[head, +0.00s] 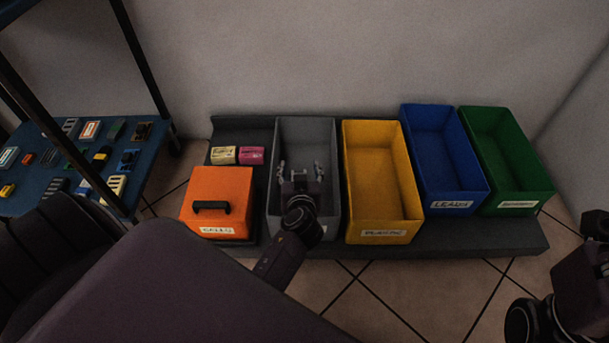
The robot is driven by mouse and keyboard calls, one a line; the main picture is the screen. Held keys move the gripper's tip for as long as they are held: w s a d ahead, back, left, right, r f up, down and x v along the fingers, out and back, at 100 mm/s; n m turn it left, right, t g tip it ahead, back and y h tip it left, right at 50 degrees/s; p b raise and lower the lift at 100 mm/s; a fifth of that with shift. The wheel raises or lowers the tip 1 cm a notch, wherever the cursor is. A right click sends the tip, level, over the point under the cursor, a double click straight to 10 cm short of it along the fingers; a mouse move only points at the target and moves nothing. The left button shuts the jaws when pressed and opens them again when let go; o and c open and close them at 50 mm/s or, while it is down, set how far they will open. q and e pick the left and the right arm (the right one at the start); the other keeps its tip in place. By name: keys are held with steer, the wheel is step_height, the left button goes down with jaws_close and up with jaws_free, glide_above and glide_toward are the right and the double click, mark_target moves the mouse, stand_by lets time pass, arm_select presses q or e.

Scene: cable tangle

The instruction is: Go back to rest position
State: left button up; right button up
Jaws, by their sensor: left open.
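My left gripper (300,167) is over the grey bin (328,215), with its two fingers spread apart and nothing visible between them. Its wrist and forearm cross the bin's front side and hide part of it. The fingers show against the inside of the bin; I cannot tell how deep they reach. Dark links of my right arm (580,285) show at the right edge, and its fingers are not visible.
An orange lidded box (233,184) stands left of the grey bin, with two small packs (237,155) behind it. Yellow (382,228), blue (468,196) and green (530,197) open bins stand to the right. A blue shelf (50,145) with small parts is at left.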

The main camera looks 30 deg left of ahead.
arm_select(q)
steer(key=shift+v, duration=0.8)
steer(key=shift+r, duration=0.1)
